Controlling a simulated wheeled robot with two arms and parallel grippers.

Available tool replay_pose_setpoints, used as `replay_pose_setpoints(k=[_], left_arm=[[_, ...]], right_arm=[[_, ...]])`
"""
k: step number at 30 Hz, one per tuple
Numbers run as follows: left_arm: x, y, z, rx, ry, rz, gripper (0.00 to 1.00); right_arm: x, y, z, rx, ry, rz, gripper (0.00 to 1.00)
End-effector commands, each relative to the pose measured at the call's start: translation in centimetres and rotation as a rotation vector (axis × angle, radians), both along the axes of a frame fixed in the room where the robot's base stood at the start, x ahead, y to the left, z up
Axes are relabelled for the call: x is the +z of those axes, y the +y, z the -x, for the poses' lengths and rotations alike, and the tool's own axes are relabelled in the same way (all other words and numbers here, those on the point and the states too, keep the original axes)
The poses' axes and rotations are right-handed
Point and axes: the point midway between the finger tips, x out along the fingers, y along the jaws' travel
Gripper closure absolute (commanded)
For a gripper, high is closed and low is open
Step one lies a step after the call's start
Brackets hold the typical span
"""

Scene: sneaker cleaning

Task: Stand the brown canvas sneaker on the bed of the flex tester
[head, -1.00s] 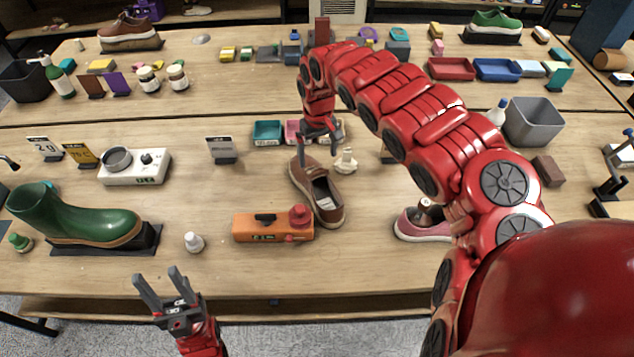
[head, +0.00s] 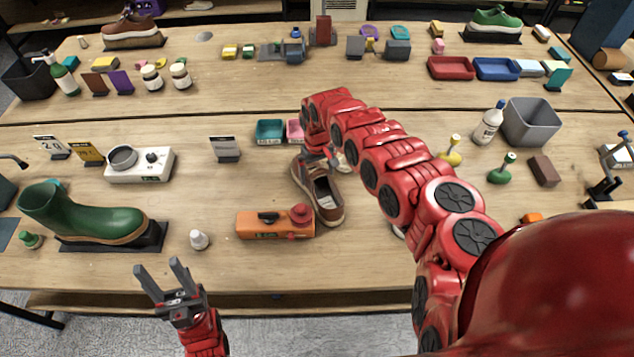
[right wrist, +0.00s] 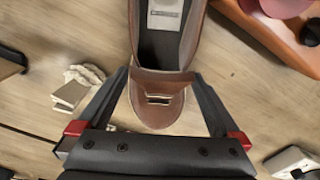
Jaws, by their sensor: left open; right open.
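The brown sneaker (head: 330,207) stands on the near table, just right of an orange box-shaped device (head: 262,225) with a red knob. My right gripper (head: 318,160) is low over the sneaker's far end. In the right wrist view, its open fingers (right wrist: 158,100) straddle one end of the brown sneaker (right wrist: 160,85), with gaps on both sides. My left gripper (head: 163,280) is open and empty off the table's front edge. A low grey device with a flat bed (head: 270,55) stands on the back table; I cannot tell whether it is the flex tester.
A green boot (head: 90,220) on a dark stand is at the left. A white bottle (head: 199,239) stands left of the orange device. Teal (head: 270,130) and pink (head: 295,130) trays lie behind the sneaker. My right arm covers the table to its right.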

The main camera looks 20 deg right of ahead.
Motion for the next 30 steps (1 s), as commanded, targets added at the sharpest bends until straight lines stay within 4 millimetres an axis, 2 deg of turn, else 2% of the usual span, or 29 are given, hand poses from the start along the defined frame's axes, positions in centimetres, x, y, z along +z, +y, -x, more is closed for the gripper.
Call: replay_pose_setpoints(k=[10,26,27,30], left_arm=[[0.09,0.00,-0.01,0.000,0.000,0.000,0.49],[0.09,0.00,0.00,0.000,0.000,0.000,0.49],[0.08,0.00,0.00,0.000,0.000,0.000,0.49],[0.10,-0.01,-0.01,0.000,0.000,0.000,0.49]], right_arm=[[-0.38,-0.01,0.01,0.001,0.000,0.002,0.02],[-0.40,-0.02,0.06,0.001,0.002,0.001,0.97],[-0.40,-0.02,0.06,0.001,0.002,0.001,1.00],[-0.38,-0.02,0.06,0.001,0.002,0.001,1.00]])
